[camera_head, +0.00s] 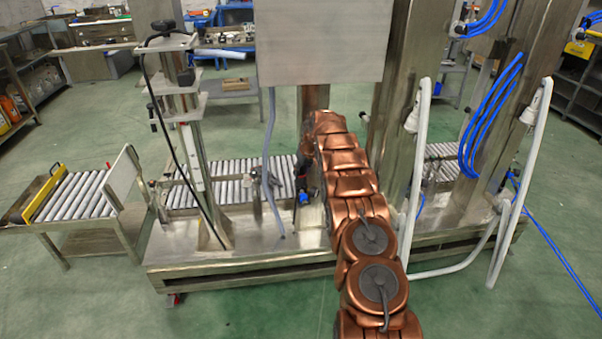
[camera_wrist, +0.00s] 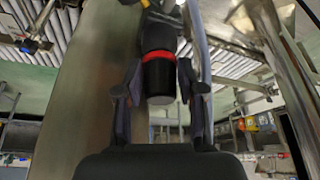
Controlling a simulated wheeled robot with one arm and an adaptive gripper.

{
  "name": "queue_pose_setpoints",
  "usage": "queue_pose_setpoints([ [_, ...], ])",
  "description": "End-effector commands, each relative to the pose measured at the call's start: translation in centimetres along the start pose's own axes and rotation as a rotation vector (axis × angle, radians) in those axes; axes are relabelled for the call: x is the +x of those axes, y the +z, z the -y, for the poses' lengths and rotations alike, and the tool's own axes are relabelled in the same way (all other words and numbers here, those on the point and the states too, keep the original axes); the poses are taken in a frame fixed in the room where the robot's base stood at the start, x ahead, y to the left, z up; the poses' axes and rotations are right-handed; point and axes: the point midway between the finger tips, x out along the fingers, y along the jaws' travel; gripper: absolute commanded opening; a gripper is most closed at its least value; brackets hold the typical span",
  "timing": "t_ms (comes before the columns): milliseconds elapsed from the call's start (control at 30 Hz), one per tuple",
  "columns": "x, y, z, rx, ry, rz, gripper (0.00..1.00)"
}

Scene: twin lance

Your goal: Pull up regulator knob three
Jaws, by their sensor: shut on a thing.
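In the wrist view, a black regulator knob (camera_wrist: 159,78) with a red ring sits between the two fingers of my gripper (camera_wrist: 160,90). The fingers are shut on it, one on each side. No number shows on it, so I cannot tell from a label which knob it is. In the head view, my copper arm reaches over the steel machine base and hides most of my gripper. A small dark fitting with a blue and red part (camera_head: 303,196) shows just left of the arm. I cannot tell whether it is the same regulator.
A steel column (camera_wrist: 80,90) stands close on the left in the wrist view, and a metal tube runs close on the right. In the head view, roller conveyors (camera_head: 235,192), a steel panel (camera_head: 318,45) and white curved tubes (camera_head: 414,165) surround the arm. Green floor lies in front.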

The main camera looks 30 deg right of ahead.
Motion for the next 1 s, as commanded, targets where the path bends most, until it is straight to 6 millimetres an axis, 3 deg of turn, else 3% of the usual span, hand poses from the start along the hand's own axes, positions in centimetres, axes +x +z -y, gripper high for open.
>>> queue_pose_setpoints([
  [300,-0.5,-0.3,0.0,0.0,0.001,-0.004,0.0],
  [333,-0.5,-0.3,0.0,0.0,0.001,-0.004,0.4],
  [433,-0.5,-0.3,0.0,0.0,0.001,-0.004,0.5],
  [767,-0.5,-0.2,0.0,0.0,0.001,-0.002,0.51],
  [1000,-1.9,-0.2,0.1,0.0,0.0,-0.001,0.51],
])
